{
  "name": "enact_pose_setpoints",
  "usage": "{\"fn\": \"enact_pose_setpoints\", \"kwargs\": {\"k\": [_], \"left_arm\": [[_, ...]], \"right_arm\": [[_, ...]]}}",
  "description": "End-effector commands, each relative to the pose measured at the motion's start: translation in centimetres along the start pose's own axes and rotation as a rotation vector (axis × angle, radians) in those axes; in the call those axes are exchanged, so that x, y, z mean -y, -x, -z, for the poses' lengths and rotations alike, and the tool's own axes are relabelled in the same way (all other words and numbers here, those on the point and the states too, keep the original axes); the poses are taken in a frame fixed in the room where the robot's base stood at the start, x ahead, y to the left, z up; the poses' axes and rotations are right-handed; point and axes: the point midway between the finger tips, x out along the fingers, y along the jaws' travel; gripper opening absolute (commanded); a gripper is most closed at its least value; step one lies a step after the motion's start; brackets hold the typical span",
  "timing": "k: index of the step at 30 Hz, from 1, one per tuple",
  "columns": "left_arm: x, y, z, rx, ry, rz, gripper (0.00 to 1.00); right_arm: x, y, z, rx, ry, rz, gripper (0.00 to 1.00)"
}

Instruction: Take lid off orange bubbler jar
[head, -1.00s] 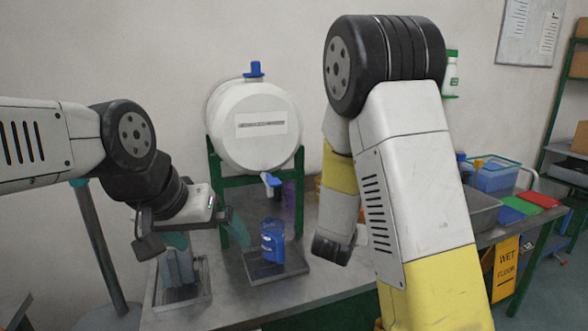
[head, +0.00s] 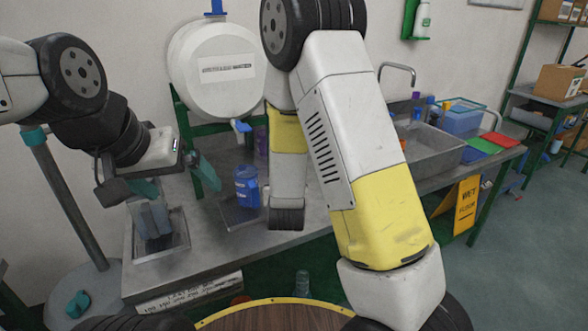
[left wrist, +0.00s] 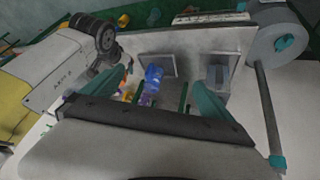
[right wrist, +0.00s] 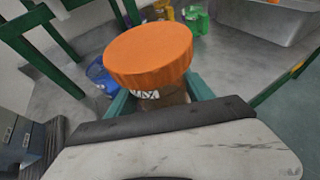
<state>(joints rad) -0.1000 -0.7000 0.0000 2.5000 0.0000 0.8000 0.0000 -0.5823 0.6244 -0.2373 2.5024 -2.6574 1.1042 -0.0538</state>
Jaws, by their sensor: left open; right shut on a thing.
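The orange lid (right wrist: 150,55) fills the middle of the right wrist view, sitting on a jar (right wrist: 165,98) that shows only in part below it. My right gripper (right wrist: 162,92) is shut on this jar just under the lid, one teal finger on each side. In the head view the right gripper and jar are hidden behind my right arm. My left gripper (head: 176,180) is open and empty over the left of the bench, left of a blue jar (head: 246,186); it also shows in the left wrist view (left wrist: 160,78).
A white tank (head: 215,85) on a green stand is behind the bench, its blue tap above the blue jar. A sink (head: 428,150) and a yellow wet-floor sign (head: 458,205) are to the right.

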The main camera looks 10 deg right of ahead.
Motion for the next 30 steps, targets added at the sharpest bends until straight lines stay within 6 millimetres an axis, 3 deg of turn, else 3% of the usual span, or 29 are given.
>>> {"fn": "enact_pose_setpoints", "kwargs": {"k": [9,14,23,30], "left_arm": [[0.0,0.0,0.2,0.003,-0.015,0.0,0.94],[-0.4,-0.2,1.8,0.038,-0.181,-0.001,0.94],[-2.6,-2.7,8.6,0.183,-0.92,-0.06,0.94],[-5.4,-6.6,13.5,0.28,-1.549,-0.189,0.94]], "right_arm": [[-2.2,-0.5,1.6,0.001,0.019,-0.045,0.0],[-2.3,-0.5,1.6,0.002,0.019,-0.048,0.0],[-2.2,-0.5,1.6,0.002,0.019,-0.047,0.0],[-2.2,-0.5,1.6,0.002,0.019,-0.047,0.0]]}}
